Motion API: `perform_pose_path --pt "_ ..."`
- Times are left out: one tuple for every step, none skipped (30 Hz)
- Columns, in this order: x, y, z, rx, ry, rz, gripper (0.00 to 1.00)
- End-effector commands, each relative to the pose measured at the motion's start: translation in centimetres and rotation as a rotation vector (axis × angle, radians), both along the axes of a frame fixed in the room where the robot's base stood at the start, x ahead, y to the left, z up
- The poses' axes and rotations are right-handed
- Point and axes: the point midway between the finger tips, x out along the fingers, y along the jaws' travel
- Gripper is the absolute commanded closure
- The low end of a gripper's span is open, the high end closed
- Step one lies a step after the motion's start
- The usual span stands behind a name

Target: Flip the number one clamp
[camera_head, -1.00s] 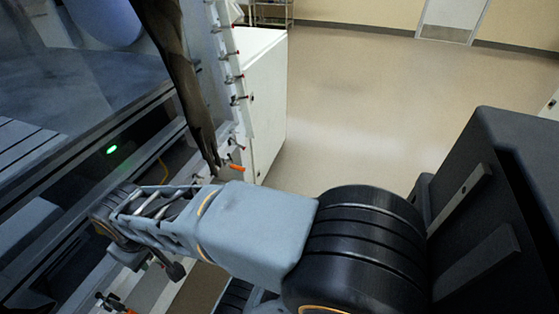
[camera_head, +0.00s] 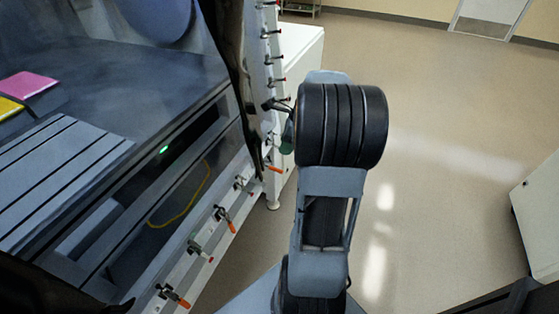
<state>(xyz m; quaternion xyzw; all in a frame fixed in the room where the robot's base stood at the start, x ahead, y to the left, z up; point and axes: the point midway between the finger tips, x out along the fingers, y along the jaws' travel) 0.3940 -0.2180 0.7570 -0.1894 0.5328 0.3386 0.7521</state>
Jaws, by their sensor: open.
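Several toggle clamps with red or orange tips line the white frame of the glovebox. Some run up its right post, such as the upper clamp (camera_head: 275,58). Others run along its slanted lower edge, such as the lower clamps (camera_head: 224,216) and (camera_head: 173,295). No number is readable, so I cannot tell which clamp is number one. My gripper (camera_head: 272,104) is mostly hidden behind my arm's thick black wrist joint. A dark finger part shows close to the post's clamps. It is open, and I cannot tell whether it touches a clamp.
The glovebox window (camera_head: 95,80) fills the left side, with a pink pad (camera_head: 28,84) inside. A dark sleeve (camera_head: 232,60) hangs beside the post. A white cabinet (camera_head: 303,48) stands behind. Open floor (camera_head: 440,130) lies to the right.

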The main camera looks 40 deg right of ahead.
Motion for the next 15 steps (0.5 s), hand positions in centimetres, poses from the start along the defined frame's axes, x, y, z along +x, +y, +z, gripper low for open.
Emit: perform_pose_path --pt "-0.1 -1.5 0.2 0.034 0.016 -0.093 0.59" --pt "-0.2 -2.1 0.1 0.052 0.027 -0.140 0.59" --pt "-0.2 -2.7 0.0 0.071 0.036 -0.192 0.59" --pt "-0.2 -3.1 -0.1 0.084 0.042 -0.223 0.59" --pt "-0.2 -3.4 -0.3 0.094 0.047 -0.248 0.59" --pt "-0.2 -3.6 -0.7 0.103 0.052 -0.272 0.59" --pt "-0.1 -3.6 -1.0 0.109 0.054 -0.283 0.59" --pt "0.0 -3.6 -1.4 0.111 0.056 -0.291 0.59" --pt "0.1 -3.4 -2.0 0.114 0.058 -0.296 0.59" --pt "0.2 -3.3 -2.4 0.115 0.058 -0.298 0.59" --pt "0.4 -3.1 -2.9 0.115 0.058 -0.298 0.59" --pt "0.6 -2.8 -3.7 0.114 0.057 -0.296 0.59" --pt "0.7 -2.5 -4.2 0.114 0.058 -0.295 0.59" --pt "0.9 -2.3 -4.8 0.114 0.058 -0.295 0.59" --pt "1.0 -2.1 -5.5 0.113 0.059 -0.295 0.59"
